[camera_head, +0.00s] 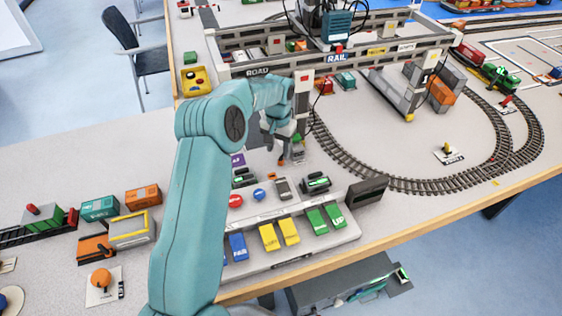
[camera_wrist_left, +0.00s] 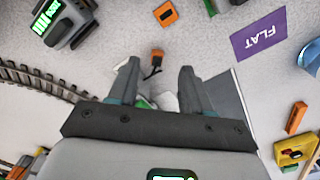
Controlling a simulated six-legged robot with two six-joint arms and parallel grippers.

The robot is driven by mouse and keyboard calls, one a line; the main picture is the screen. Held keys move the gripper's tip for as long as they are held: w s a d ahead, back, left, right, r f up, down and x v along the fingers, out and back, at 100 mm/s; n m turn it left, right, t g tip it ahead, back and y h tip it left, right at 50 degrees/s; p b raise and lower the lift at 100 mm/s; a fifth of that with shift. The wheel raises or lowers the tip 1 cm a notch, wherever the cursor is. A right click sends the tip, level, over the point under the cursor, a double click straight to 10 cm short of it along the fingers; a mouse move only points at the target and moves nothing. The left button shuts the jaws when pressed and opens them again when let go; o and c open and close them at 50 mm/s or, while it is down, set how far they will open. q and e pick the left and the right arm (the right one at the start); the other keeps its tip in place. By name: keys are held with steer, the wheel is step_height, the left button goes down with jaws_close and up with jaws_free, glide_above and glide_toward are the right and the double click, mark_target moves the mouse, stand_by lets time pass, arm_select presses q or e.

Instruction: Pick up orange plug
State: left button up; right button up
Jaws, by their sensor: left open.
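A small orange plug with a dark lead (camera_wrist_left: 157,54) lies on the grey table in the left wrist view, just beyond and between my left fingertips. In the head view a small orange spot (camera_head: 281,161) under the gripper looks like it. My left gripper (camera_wrist_left: 159,68) is open, pointing down with nothing between its fingers; in the head view it shows above the table (camera_head: 286,150), partly behind its own arm. My right gripper is not in view.
A purple FLAT card (camera_wrist_left: 263,36) lies to the right in the wrist view. The head view shows a button panel (camera_head: 290,235) in front, a gantry crane (camera_head: 340,62) behind, curved railway track (camera_head: 420,186) at right and small wagons (camera_head: 100,208) at left.

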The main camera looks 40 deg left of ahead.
mark_target(280, 159)
arm_select(q)
steer(key=f, duration=0.3)
steer(key=f+p, duration=0.1)
steer(key=shift+w+f, duration=0.35)
steer(key=shift+f, duration=0.55)
jaws_close()
